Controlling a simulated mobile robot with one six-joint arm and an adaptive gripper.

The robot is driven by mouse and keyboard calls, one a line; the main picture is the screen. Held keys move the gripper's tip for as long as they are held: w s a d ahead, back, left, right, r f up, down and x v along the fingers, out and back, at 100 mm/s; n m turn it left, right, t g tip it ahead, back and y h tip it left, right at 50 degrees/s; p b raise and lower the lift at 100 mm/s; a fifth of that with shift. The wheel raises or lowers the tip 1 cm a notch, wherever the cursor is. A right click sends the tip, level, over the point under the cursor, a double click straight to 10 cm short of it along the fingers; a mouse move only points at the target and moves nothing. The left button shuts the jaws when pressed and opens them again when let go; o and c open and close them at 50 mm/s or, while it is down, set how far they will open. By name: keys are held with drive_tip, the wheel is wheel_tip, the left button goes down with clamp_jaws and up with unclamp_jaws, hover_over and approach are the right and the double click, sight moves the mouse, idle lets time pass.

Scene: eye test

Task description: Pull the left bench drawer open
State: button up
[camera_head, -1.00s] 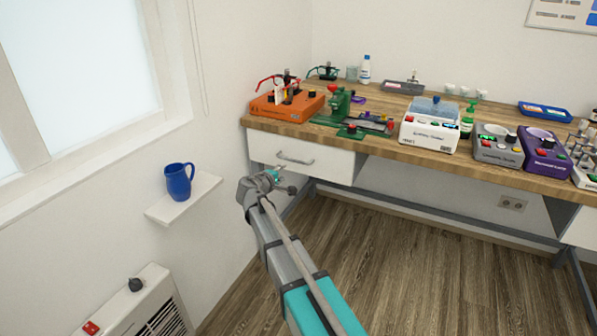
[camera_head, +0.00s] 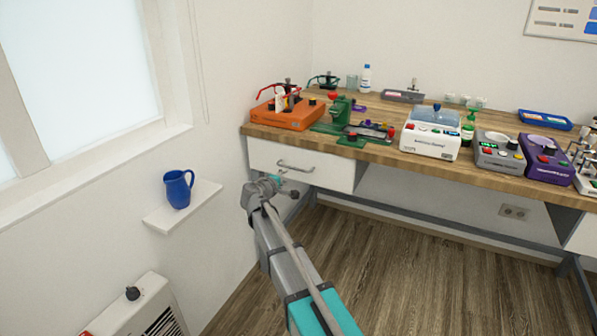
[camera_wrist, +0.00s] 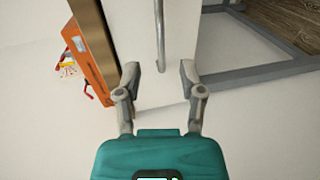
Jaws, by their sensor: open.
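The left bench drawer (camera_head: 320,170) has a white front and a grey bar handle (camera_head: 296,168). It sits under the left end of the wooden bench and looks shut. My gripper (camera_head: 283,187) is just below the handle in the head view, partly hidden by my own wrist. In the wrist view my gripper (camera_wrist: 160,78) is open and empty. Its fingers point at the white drawer front (camera_wrist: 140,45), and the handle (camera_wrist: 161,35) lies ahead, in line with the gap between them. The handle appears apart from the fingers.
The bench (camera_head: 390,155) carries an orange device (camera_head: 287,117), a green press and several instruments near its front edge. A blue mug (camera_head: 178,189) stands on a wall shelf (camera_head: 207,192) at left. A heater (camera_head: 140,310) is below. The floor (camera_head: 400,270) before the bench is clear.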

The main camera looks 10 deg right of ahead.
sight(296, 169)
drive_tip(key=b+x, duration=0.2)
drive_tip(key=x, duration=0.8)
drive_tip(key=shift+w+d, duration=0.2)
drive_tip(key=shift+w, duration=0.15)
clamp_jaws()
